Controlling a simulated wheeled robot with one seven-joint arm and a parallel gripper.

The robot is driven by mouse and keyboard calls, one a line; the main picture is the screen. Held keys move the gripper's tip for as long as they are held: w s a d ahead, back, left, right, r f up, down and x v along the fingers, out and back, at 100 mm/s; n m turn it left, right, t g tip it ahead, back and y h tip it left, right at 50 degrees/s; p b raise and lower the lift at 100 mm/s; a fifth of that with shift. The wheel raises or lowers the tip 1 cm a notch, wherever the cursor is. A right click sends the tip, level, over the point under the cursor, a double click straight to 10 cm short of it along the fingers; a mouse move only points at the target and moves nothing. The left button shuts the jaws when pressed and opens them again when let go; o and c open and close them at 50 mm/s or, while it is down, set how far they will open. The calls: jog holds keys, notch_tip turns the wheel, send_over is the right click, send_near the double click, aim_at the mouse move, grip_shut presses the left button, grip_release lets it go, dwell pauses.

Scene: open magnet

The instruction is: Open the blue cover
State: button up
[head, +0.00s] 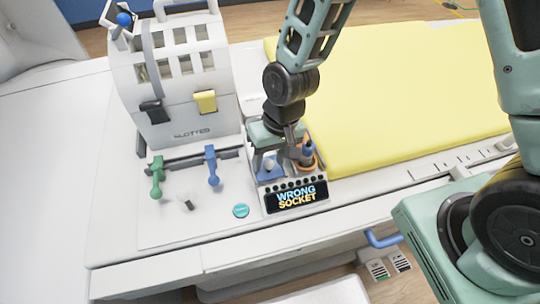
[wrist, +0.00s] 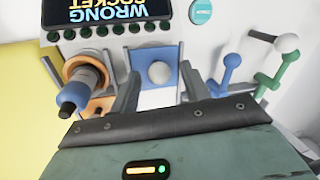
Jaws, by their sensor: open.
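The blue cover (wrist: 171,59) is a square blue plate with a round white knob (wrist: 159,72) at its middle. In the head view the blue cover (head: 266,176) is partly hidden behind my gripper. My gripper (wrist: 159,82) is open, with one finger on each side of the knob in the wrist view. I cannot tell whether the fingers touch it. In the head view my gripper (head: 272,155) hangs over the small unit with the display. The cover appears shut.
A display (head: 297,197) reads "WRONG SOCKET". An orange socket with a dark and blue plug (wrist: 78,92) sits close beside the cover. Blue (head: 211,165) and green (head: 156,176) levers and a white slotted rack (head: 180,75) stand left. A yellow mattress (head: 400,90) lies right.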

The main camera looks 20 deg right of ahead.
grip_shut()
jog(key=w, duration=0.6)
jog(key=shift+w, duration=0.4)
grip_release()
jog(key=d+r+b, duration=0.2)
jog(key=d+r, duration=0.1)
jog(key=r, duration=1.4)
jog(key=shift+w+d+b, duration=0.15)
jog(key=shift+w+b, duration=0.1)
jog(key=shift+b, duration=0.15)
